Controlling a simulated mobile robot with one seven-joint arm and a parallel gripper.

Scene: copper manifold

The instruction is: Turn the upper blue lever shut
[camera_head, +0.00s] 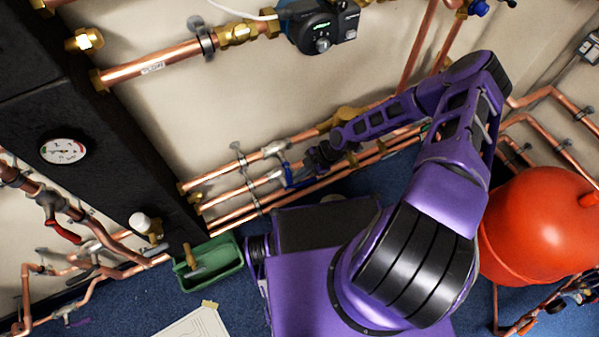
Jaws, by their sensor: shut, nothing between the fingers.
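A blue lever (291,179) sits on a valve of the low copper pipes at the wall, in the middle of the head view. It hangs down from the valve body and bends to the right. My gripper (314,158) is shut and empty, just right of this lever. The gap is too small to tell whether they touch. A pale valve fitting (274,149) sits on the pipe above. My gripper and wrist hide part of the pipes to the right, so any second blue lever there cannot be made out.
A red tank (540,228) stands at right. A dark cabinet (85,120) with a gauge (63,151) stands at left. A green tray (212,262) and a paper sheet (195,324) lie on the blue floor. A pump (318,25) hangs above; the wall below it is clear.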

